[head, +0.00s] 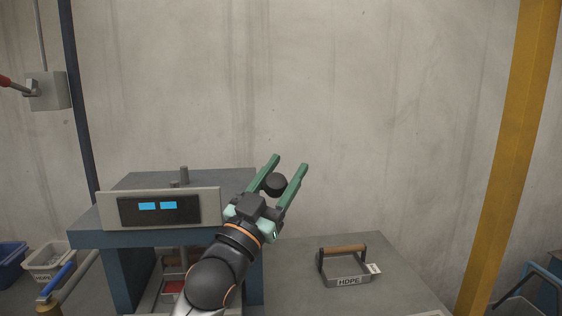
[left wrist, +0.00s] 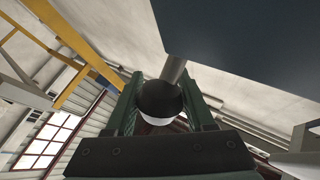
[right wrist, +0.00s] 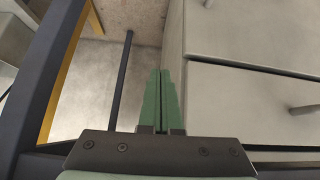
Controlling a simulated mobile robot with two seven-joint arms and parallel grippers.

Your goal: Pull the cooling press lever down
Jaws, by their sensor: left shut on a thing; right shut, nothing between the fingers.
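The cooling press (head: 113,232) is a blue frame with a pale front panel and two lit blue displays, left of centre in the head view. My left gripper (head: 289,164) is at its upper right side, with green fingers on either side of a dark round knob (head: 274,184). The left wrist view shows the knob (left wrist: 160,100) between the fingers, on the end of a grey lever rod (left wrist: 174,69). The rest of the lever is hidden in the head view by my arm. My right gripper (right wrist: 160,74) shows only in the right wrist view, fingers together and empty.
A metal tray (head: 345,268) with a wooden handle and an HDPE label sits on the grey bench (head: 300,262) right of the press. A yellow post (head: 510,150) stands at the right. Pale drawers (right wrist: 250,100) are right of my right gripper.

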